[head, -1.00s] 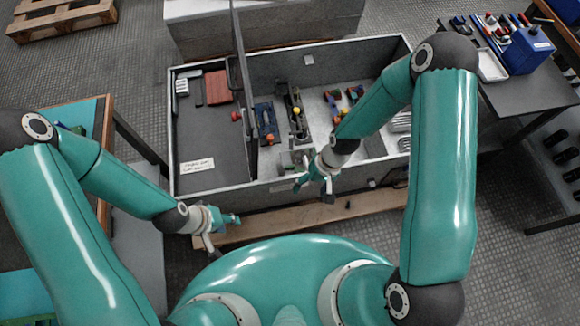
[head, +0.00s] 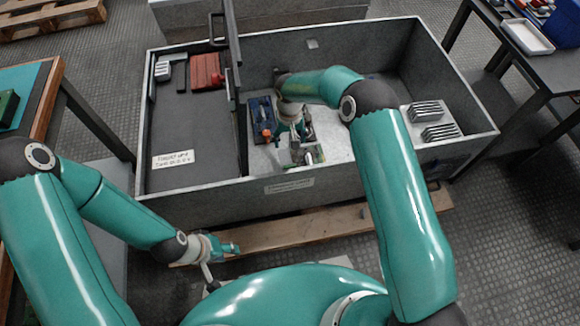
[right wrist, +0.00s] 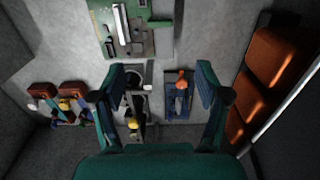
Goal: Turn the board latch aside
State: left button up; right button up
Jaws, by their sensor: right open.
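My right gripper (right wrist: 160,85) is open and empty inside the grey bin, above its pale floor; in the head view it (head: 292,138) is partly hidden by its own wrist. Between its fingers in the right wrist view are a dark fixture with a yellow knob (right wrist: 133,124) and a blue fixture with an orange knob (right wrist: 182,84). The blue fixture also shows in the head view (head: 258,112). A green circuit board (right wrist: 138,45) lies beyond the fingertips. I cannot tell which part is the board latch. My left gripper (head: 230,247) hangs outside the bin's front wall; its jaws are unclear.
The bin (head: 240,200) has high walls. A dark divider panel (head: 231,60) stands upright left of the fixtures. Orange-brown blocks (right wrist: 270,65) lie right in the wrist view; brown and yellow parts (right wrist: 62,98) lie left. A finned pair (head: 433,120) sits at the bin's right.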

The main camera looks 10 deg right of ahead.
aim_at(290, 166)
notch_tip(290, 166, down, 16)
jog(key=b, duration=0.4)
jog(key=shift+r, duration=0.1)
jog(key=shift+c, duration=0.3)
jog(key=c, duration=1.1)
